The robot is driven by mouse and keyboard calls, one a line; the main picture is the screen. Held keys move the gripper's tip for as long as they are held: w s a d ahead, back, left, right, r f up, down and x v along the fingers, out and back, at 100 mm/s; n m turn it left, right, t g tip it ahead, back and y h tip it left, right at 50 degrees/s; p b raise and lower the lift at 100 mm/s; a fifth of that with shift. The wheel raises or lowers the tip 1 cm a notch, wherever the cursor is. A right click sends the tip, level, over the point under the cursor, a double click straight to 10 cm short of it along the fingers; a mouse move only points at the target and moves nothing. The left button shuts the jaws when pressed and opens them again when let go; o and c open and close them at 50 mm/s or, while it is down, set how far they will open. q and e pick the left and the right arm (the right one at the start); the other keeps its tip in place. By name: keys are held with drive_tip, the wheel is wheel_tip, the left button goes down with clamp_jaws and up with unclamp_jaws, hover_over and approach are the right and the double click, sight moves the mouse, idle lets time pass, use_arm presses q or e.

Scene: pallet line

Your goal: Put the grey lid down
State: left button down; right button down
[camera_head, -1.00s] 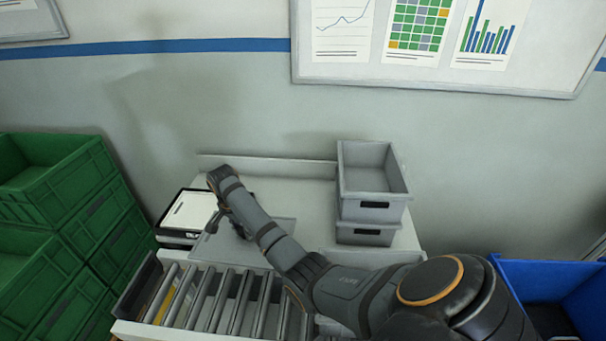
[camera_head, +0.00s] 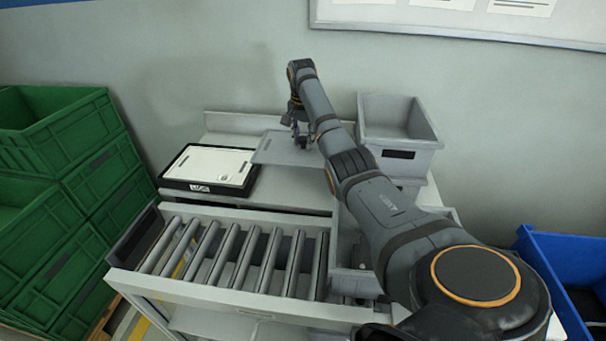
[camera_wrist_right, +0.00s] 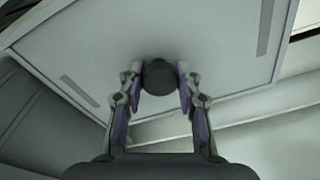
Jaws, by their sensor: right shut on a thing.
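The grey lid (camera_head: 284,150) is a flat panel in the head view, held above the white table behind the rollers. In the right wrist view the lid (camera_wrist_right: 215,40) fills the upper part, with dark slots near its edges and a dark round knob (camera_wrist_right: 158,76). My right gripper (camera_head: 303,140) is shut on the knob; in the right wrist view its two fingers (camera_wrist_right: 158,85) stand on either side of it. Whether the lid's far edge touches the table cannot be told. My left gripper is not in view.
A black-edged case with a white top (camera_head: 212,167) lies left of the lid. Grey stacked bins (camera_head: 400,148) stand to its right. A roller conveyor (camera_head: 235,258) runs in front. Green crates (camera_head: 60,150) are at left, a blue bin (camera_head: 540,250) at right.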

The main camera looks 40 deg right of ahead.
wheel_tip(320, 180, down, 14)
drive_tip(key=shift+r, duration=0.25)
drive_tip(key=c, duration=0.9)
unclamp_jaws()
drive_tip(key=shift+c, duration=0.2)
drive_tip(key=r, duration=0.8)
drive_tip(key=a+r, duration=0.1)
drive_tip(key=r, duration=0.3)
drive_tip(key=shift+s+p, duration=0.3)
drive_tip(key=shift+s, duration=0.1)
drive_tip(key=shift+r, duration=0.15)
